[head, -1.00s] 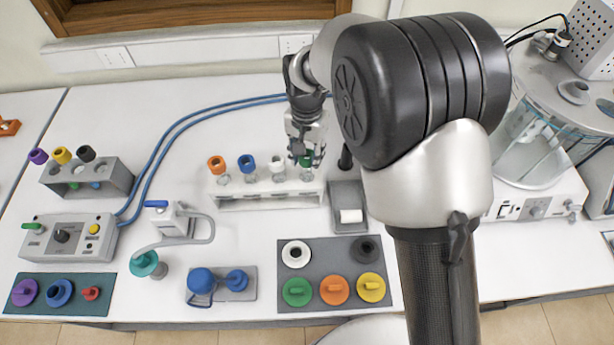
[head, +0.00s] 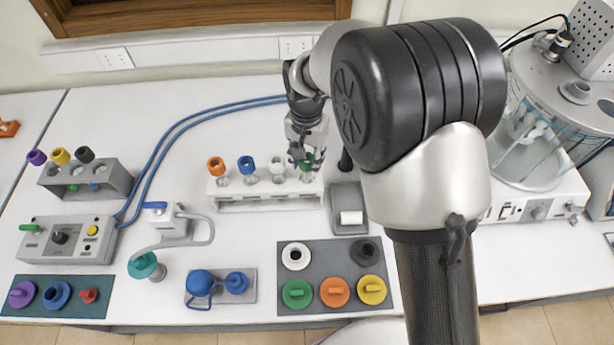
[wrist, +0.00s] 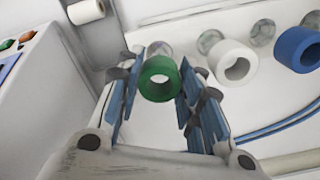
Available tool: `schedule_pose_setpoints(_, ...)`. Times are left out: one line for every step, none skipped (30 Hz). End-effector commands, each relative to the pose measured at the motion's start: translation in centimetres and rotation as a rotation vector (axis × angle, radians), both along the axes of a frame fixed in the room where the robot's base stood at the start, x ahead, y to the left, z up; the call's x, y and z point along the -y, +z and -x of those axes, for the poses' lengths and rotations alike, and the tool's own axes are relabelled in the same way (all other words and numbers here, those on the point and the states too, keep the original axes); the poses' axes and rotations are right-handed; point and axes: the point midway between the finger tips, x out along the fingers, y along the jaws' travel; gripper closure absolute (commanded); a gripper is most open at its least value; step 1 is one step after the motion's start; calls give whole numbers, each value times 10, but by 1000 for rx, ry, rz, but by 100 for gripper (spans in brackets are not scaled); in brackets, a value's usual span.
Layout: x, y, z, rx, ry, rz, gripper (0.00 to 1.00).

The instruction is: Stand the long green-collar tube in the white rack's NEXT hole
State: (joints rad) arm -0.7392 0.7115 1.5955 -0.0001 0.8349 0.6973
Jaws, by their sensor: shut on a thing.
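The white rack (head: 268,203) stands in the middle of the bench and also shows in the wrist view. In the head view, orange (head: 216,166), blue (head: 246,164) and white (head: 277,163) collar tubes stand in it from left to right. The green-collar tube (wrist: 159,79) is at the rack's right end, its collar between my fingers. My gripper (wrist: 157,100) is shut on it from above; in the head view my gripper (head: 303,158) partly hides the collar (head: 311,160). Its lower end is hidden, so I cannot tell how deep it sits.
A grey holder (head: 347,222) with a white roll is close to the rack's right. A dark grey mat (head: 315,272) with coloured caps lies in front. A grey rack (head: 115,181) with three tubes stands left. Blue hoses (head: 180,126) run behind.

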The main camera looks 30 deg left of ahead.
Motion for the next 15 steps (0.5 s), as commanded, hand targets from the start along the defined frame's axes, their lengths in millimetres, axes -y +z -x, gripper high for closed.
schedule_pose_setpoints(0, -2, 0, 0, 0, 0, 99)
schedule_pose_setpoints(0, -3, 0, 0, 0, 0, 99)
schedule_pose_setpoints(0, -4, 0, 0, 0, 0, 99)
schedule_pose_setpoints(0, -3, 0, 0, 0, 0, 64)
schedule_pose_setpoints(0, -3, 0, 0, 0, 0, 62)
schedule_pose_setpoints(0, -3, 0, 0, 0, 0, 59)
schedule_pose_setpoints(0, -3, 0, 0, 0, 0, 57)
schedule_pose_setpoints(0, -3, 0, 0, 0, 0, 55)
schedule_pose_setpoints(0, -3, 0, 0, 0, 0, 53)
schedule_pose_setpoints(0, -3, 0, 0, 0, 0, 51)
schedule_pose_setpoints(0, -2, 0, 0, 0, 0, 49)
schedule_pose_setpoints(0, -2, 0, 0, 0, 0, 46)
schedule_pose_setpoints(0, -2, 0, 0, 0, 0, 44)
schedule_pose_setpoints(0, -2, 0, 0, 0, 0, 43)
schedule_pose_setpoints(0, -2, 0, 0, 0, 0, 43)
